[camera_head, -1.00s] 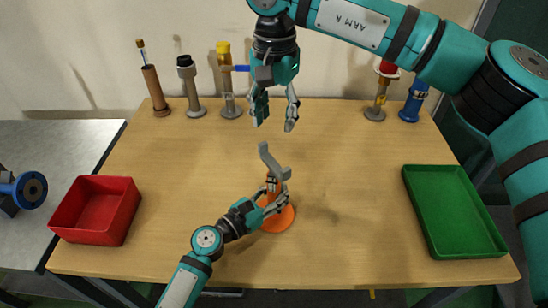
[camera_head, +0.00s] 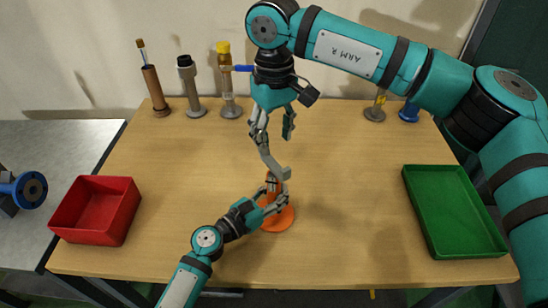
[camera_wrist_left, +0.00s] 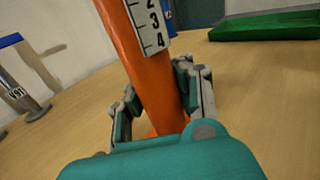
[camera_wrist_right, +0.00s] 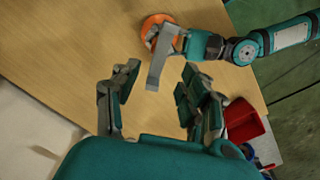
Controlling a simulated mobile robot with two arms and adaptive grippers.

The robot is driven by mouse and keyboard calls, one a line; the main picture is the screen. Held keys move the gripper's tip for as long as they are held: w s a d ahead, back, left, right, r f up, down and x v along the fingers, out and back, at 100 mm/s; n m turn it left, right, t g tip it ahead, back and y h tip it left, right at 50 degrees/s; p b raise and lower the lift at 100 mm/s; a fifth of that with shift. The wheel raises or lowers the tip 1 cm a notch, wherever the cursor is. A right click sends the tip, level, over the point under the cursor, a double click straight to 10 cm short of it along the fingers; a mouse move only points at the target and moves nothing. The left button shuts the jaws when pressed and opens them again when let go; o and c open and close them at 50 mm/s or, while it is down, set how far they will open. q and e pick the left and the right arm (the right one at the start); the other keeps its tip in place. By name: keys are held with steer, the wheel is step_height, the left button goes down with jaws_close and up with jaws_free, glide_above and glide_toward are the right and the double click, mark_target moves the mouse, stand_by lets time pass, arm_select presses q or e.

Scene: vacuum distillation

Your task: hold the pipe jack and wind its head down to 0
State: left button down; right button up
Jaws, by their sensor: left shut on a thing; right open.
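The pipe jack has an orange body and round base (camera_head: 281,220) and a grey head (camera_head: 273,163) on top. It stands upright on the table's front middle. My left gripper (camera_head: 273,199) is shut on its orange body. In the left wrist view the orange body (camera_wrist_left: 147,75) runs between my left fingers (camera_wrist_left: 160,108), and a white scale (camera_wrist_left: 153,24) shows 2, 3 and 4. The scale's pointer cannot be read. My right gripper (camera_head: 272,128) is open above the jack. In the right wrist view the grey head (camera_wrist_right: 159,58) lies ahead of my open right fingers (camera_wrist_right: 155,85), apparently untouched.
A red tray (camera_head: 134,205) stands at the left and a green tray (camera_head: 408,190) at the right. Several other jacks, including a brown one (camera_head: 154,88) and a grey one (camera_head: 189,85), line the table's back edge. The table between is clear.

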mark_target(274, 164)
step_height(274, 164, down, 7)
steer(key=shift+f, duration=0.1)
stand_by(0.3)
jaws_close()
